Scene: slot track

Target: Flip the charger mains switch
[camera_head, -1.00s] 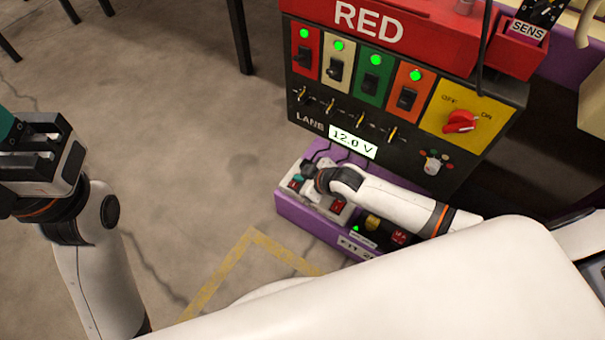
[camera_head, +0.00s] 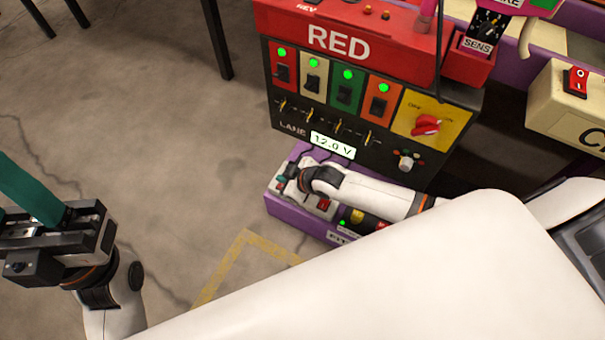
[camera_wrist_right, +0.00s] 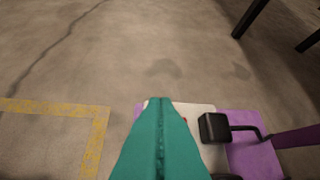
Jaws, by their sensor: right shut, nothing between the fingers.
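A red rocker switch (camera_head: 577,80) sits on a cream box (camera_head: 548,108) at the right edge in the head view; only a "C" of its lettering shows. Another red rocker (camera_head: 323,204) is on a pale power strip on the low purple box (camera_head: 285,212). My right gripper (camera_head: 283,179) is over the strip's left end, mostly hidden by its own wrist. In the right wrist view its teal fingers (camera_wrist_right: 160,105) are shut and empty, hiding much of the strip; contact cannot be told. My left gripper (camera_head: 40,205) is far left, over the floor.
A black plug (camera_wrist_right: 214,127) with a cable is right of the fingers in the wrist view. The RED lane panel (camera_head: 335,135), with several lit switches and a red knob (camera_head: 426,125), stands behind the purple box.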

